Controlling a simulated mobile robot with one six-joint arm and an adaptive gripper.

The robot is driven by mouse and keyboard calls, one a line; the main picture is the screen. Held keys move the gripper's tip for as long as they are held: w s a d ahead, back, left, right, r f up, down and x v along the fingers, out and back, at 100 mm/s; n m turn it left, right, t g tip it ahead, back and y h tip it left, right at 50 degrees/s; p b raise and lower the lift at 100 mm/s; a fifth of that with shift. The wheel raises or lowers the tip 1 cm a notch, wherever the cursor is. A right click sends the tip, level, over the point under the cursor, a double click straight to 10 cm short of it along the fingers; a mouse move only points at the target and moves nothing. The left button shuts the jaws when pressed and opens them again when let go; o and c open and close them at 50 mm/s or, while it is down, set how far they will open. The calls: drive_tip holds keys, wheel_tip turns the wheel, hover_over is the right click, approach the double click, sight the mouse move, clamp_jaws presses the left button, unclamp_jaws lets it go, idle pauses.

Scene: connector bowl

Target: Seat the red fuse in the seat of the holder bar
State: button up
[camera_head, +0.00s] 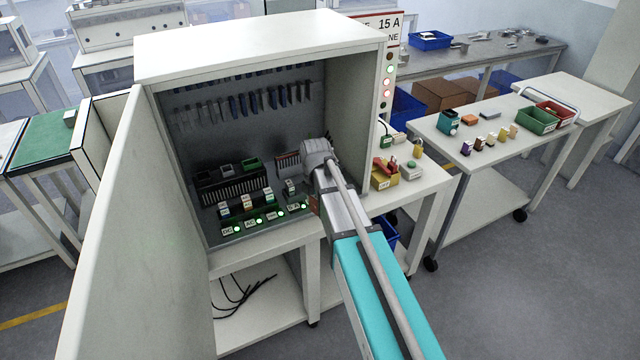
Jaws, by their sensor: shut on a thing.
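The holder bar (263,218) lies on the floor of the open cabinet, with several small blocks, white labels and lit green lamps along it. My arm reaches in from the lower right, and its wrist is over the bar's right end. My gripper is hidden behind my own wrist and arm link, so its fingers and what is between them do not show. I cannot make out the red fuse for certain. A small reddish-brown patch shows at the left edge of my arm, too small to name. The bar's right end is partly covered.
The cabinet (260,45) has side walls close to my arm and its door (115,230) open at left. A black slotted rack (233,190) stands behind the bar. A side table (500,165) holds small blocks and bins.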

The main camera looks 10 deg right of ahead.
drive_tip(key=shift+w+a+f, duration=0.1)
drive_tip(key=shift+w+a, duration=0.1)
drive_tip(key=shift+a, duration=0.05)
drive_tip(key=shift+w+f+b, duration=0.15)
drive_tip(key=shift+f+b, duration=0.05)
drive_tip(key=shift+b, duration=0.1)
drive_tip(key=w+a+f+m+b, duration=0.2)
drive_tip(key=w+f+m+b, duration=0.1)
drive_tip(key=w+f+b, duration=0.2)
drive_tip(key=shift+w+f+m+b, duration=0.3)
drive_tip(key=shift+w+f+b, duration=0.15)
drive_tip(key=shift+w, duration=0.55)
